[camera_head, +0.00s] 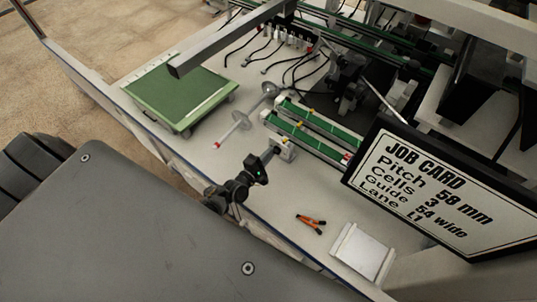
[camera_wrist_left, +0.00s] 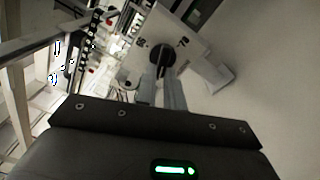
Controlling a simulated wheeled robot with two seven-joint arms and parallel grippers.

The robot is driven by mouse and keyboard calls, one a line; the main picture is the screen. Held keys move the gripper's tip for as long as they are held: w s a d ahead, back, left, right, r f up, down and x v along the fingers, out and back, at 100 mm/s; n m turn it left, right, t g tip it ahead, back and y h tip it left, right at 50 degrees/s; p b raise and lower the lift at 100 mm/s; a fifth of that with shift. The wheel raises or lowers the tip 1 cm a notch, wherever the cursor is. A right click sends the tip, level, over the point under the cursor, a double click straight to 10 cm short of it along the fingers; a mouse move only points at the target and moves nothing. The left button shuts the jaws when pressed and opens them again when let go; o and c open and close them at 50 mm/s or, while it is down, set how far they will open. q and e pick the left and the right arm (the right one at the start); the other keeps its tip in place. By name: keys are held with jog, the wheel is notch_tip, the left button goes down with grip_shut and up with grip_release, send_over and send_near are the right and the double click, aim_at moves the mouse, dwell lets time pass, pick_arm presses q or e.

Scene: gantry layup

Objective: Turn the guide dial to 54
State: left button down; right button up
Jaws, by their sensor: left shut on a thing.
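The guide dial (camera_wrist_left: 161,58) is a dark round knob on a pale plate (camera_wrist_left: 183,27) with black numbers around it, seen in the left wrist view. My left gripper (camera_wrist_left: 162,80) points straight at the dial, with its two grey fingers shut on the knob. The knob's pointer and exact setting are too small to read. In the head view my left gripper (camera_head: 272,153) reaches the pale block (camera_head: 284,147) at the near end of the green lanes, and hides the dial. My right gripper is not in view.
A job card (camera_head: 440,190) reads Pitch 58 mm, Cells 3, Guide 54 wide, Lane L1. Orange-handled pliers (camera_head: 311,222) and a white tray (camera_head: 362,252) lie to the right. A green mat tray (camera_head: 180,95) and a spool on a rod (camera_head: 243,120) stand left.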

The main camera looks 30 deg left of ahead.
pick_arm(q)
jog(key=shift+d, duration=0.1)
jog(key=c, duration=1.5)
grip_release()
jog(key=shift+s, duration=0.15)
jog(key=s+a, duration=0.1)
jog(key=s, duration=0.9)
jog(key=shift+s+a, duration=0.25)
